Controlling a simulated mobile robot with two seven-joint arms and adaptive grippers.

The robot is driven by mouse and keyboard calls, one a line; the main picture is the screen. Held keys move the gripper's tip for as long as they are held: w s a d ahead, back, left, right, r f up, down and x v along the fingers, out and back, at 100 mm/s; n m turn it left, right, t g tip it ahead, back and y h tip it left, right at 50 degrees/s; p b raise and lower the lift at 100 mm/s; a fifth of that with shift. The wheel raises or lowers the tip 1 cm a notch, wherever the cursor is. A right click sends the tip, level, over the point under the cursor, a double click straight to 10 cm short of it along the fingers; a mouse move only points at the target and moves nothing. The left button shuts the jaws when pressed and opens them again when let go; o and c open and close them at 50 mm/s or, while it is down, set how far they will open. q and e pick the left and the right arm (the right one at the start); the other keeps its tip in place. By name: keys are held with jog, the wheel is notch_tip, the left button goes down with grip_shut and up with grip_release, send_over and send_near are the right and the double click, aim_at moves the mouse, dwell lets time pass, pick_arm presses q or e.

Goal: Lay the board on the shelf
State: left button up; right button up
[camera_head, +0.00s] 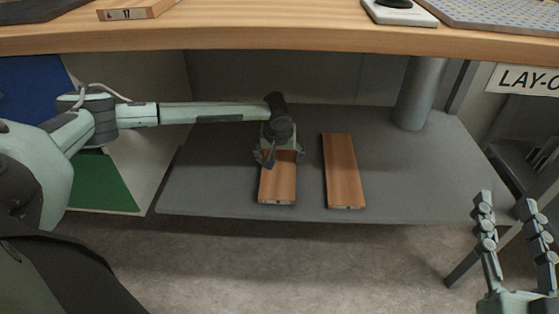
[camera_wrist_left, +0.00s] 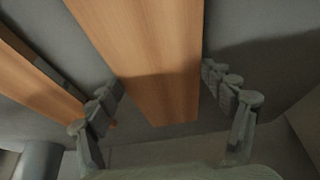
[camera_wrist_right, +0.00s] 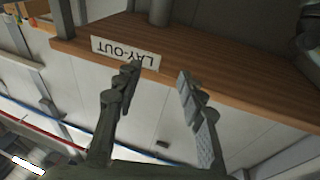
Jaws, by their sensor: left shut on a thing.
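The board (camera_head: 278,185) is a plain wooden plank under the table, over the grey shelf (camera_head: 230,185). It looks level, with its near end close to the shelf's front edge; I cannot tell whether it touches the shelf. My left gripper (camera_head: 279,156) is shut on the board, its fingers at the two long sides, and hides the far end in the head view. The board also fills the middle of the left wrist view (camera_wrist_left: 155,50). A similar second board (camera_head: 343,175) lies on the shelf to the right, apart. My right gripper (camera_head: 510,208) is open and empty.
The wooden tabletop (camera_head: 250,39) overhangs the shelf. A grey post (camera_head: 418,95) stands at the shelf's back right. A green panel (camera_head: 100,183) is at the left. The shelf right of the second board is clear. A "LAY-OUT" sign (camera_wrist_right: 125,52) hangs at the table edge.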

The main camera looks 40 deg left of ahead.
pick_arm(q)
jog(key=shift+f, duration=0.2)
pick_arm(e)
jog(key=shift+s+r, duration=0.1)
jog(key=shift+r, duration=0.2)
pick_arm(q)
jog(key=shift+f, duration=0.1)
jog(key=o, duration=1.4)
jog(key=shift+f, duration=0.1)
pick_arm(e)
jog(key=shift+s+a+r, duration=0.1)
jog(key=shift+a+r, duration=0.05)
jog(key=shift+r, duration=0.25)
